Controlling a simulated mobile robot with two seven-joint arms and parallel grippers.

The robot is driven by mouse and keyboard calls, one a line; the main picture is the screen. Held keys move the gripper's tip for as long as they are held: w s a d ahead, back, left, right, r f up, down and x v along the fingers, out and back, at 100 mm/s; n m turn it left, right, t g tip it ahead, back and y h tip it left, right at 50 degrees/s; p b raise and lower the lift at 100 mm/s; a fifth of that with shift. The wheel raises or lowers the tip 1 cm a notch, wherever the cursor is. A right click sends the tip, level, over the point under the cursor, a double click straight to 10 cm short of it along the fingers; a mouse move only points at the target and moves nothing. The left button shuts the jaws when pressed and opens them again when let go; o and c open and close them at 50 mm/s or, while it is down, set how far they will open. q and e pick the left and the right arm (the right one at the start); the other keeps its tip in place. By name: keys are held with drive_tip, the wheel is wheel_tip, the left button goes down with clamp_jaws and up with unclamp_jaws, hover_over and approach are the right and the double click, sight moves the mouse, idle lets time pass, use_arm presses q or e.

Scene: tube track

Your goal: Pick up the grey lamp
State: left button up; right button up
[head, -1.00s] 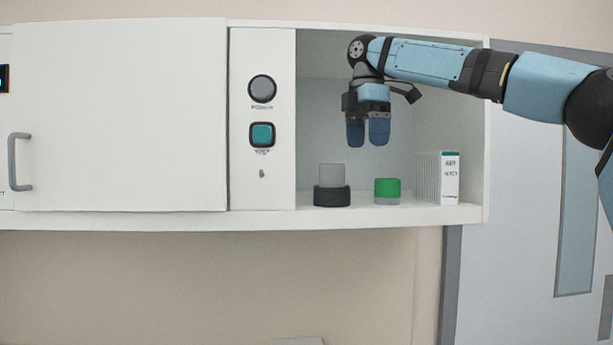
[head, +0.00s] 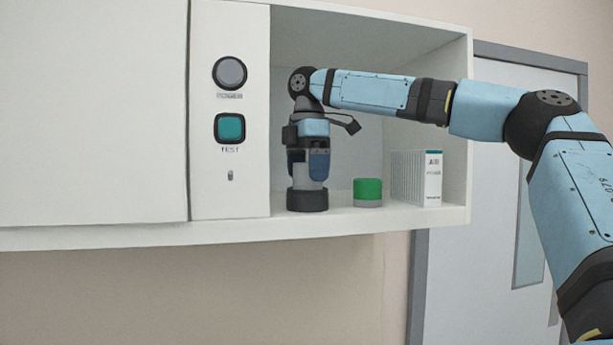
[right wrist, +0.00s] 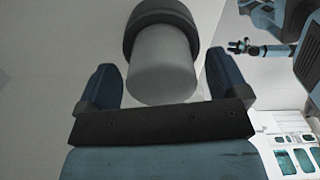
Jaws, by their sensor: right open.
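The grey lamp (head: 307,200) stands upright on the cabinet shelf, a grey cylinder on a wider black base. It also shows in the right wrist view (right wrist: 161,65). My right gripper (head: 307,165) points down over the lamp from above. Its two blue fingers are open, one on each side of the grey cylinder. In the right wrist view (right wrist: 163,88) there is a gap between each finger and the lamp, so the gripper does not hold it. The upper part of the lamp is partly hidden behind the fingers in the head view. My left gripper is not in the head view.
A green-topped lamp (head: 367,190) stands just right of the grey lamp. A white ribbed box (head: 417,178) stands further right. A panel with a round button (head: 229,73) and a teal TEST button (head: 229,128) borders the open compartment on the left.

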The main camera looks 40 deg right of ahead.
drive_tip(key=shift+s+f, duration=0.1)
drive_tip(key=shift+f, duration=0.25)
drive_tip(key=c, duration=1)
drive_tip(key=shift+r, duration=0.2)
